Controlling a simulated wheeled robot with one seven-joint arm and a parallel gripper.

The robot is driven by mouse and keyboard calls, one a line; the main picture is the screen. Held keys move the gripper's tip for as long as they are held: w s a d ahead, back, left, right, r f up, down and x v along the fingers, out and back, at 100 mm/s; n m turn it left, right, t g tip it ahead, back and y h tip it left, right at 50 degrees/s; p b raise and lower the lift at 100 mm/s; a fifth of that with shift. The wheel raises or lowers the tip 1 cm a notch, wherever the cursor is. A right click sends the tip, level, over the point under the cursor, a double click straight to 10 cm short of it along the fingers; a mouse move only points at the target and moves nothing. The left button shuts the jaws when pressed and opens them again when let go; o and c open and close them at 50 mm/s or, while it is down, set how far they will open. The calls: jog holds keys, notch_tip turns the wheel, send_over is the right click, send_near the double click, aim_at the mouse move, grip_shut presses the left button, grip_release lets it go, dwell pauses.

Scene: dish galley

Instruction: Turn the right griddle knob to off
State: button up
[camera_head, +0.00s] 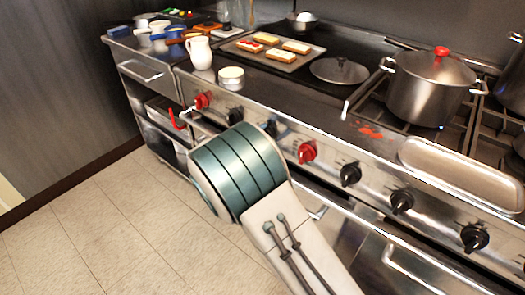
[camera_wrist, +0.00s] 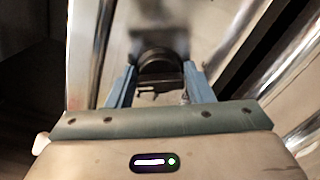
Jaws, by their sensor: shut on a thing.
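In the wrist view a dark round knob (camera_wrist: 158,62) sits on the metal front panel, between the two blue fingers of my gripper (camera_wrist: 160,80). The gripper is shut on this knob. In the head view my teal and white arm link hides most of the gripper and part of the panel. A black knob (camera_head: 236,114) and a dark bluish shape (camera_head: 270,128) show just above the link; I cannot tell whether that shape is a knob or a finger. The griddle plate (camera_head: 285,85) lies above. The held knob's pointer direction is not clear.
Red knobs (camera_head: 306,152) and several black knobs (camera_head: 350,173) line the panel. On top stand a tray of toast (camera_head: 262,57), a lid (camera_head: 340,70), a white jug (camera_head: 200,52), a ramekin (camera_head: 231,78) and a steel pot (camera_head: 430,90). The tiled floor (camera_head: 80,220) is clear at left.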

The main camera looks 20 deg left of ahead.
jog(key=m+b, duration=0.1)
jog(key=b, duration=0.1)
jog(key=m+b, duration=0.2)
jog(key=b, duration=0.1)
jog(key=m+b, duration=0.2)
jog(key=b, duration=0.1)
jog(key=shift+f, duration=0.25)
jog(key=shift+r+m+b, duration=0.15)
jog(key=shift+m+b, duration=0.15)
jog(key=shift+b, duration=0.25)
jog(key=o, duration=1)
jog(key=p+v, duration=0.1)
jog(key=v, duration=1.3)
jog(key=shift+p, duration=0.3)
